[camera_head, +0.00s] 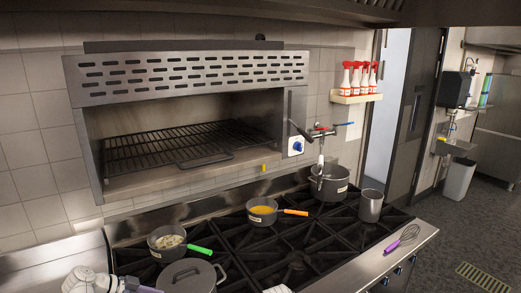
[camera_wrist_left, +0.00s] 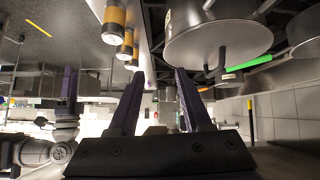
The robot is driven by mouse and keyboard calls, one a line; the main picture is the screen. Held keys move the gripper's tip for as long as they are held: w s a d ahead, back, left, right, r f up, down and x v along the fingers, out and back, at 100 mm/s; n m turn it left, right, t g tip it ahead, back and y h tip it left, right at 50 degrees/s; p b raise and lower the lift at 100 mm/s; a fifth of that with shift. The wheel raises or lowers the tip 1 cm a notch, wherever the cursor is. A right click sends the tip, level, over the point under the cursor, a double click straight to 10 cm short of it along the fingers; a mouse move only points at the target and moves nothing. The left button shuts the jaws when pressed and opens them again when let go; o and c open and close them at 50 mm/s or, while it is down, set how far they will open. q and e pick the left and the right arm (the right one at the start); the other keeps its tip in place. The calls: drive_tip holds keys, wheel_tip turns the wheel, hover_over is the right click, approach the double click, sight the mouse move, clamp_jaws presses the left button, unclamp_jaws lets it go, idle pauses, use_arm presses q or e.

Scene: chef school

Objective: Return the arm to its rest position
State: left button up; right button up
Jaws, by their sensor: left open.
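My left arm (camera_head: 82,281) shows at the bottom left corner of the head view, with a bit of purple finger at the lower edge beside the lidded pot. In the left wrist view, which looks upside down, my left gripper (camera_wrist_left: 158,92) has its two purple fingers apart with nothing between them. Grey arm joints and a purple part, likely my right arm (camera_wrist_left: 62,132), show at the left of that view. Its fingers cannot be made out clearly.
A lidded pot (camera_head: 188,277) stands close to my left arm. Behind it are a green-handled pan (camera_head: 166,254), an orange-handled pan (camera_head: 262,220), a stockpot (camera_head: 328,193) and a metal container (camera_head: 370,206). A purple whisk (camera_head: 402,237) lies at the right edge. A grill oven (camera_head: 190,75) overhangs the stove.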

use_arm(q)
drive_tip(key=s+d+f+n+g+y+b, duration=0.2)
drive_tip(key=s+d+f+n+y+b, duration=0.1)
drive_tip(key=d+f, duration=0.5)
drive_tip(key=s+d+f+n+g+y+b, duration=0.3)
drive_tip(key=s+d+f+y+b, duration=0.3)
drive_tip(key=d, duration=0.9)
wheel_tip(320, 180, down, 3)
drive_tip(key=s+b, duration=0.1)
drive_tip(key=s, duration=0.2)
drive_tip(key=shift+d+n, duration=0.3)
drive_tip(key=shift+n, duration=0.1)
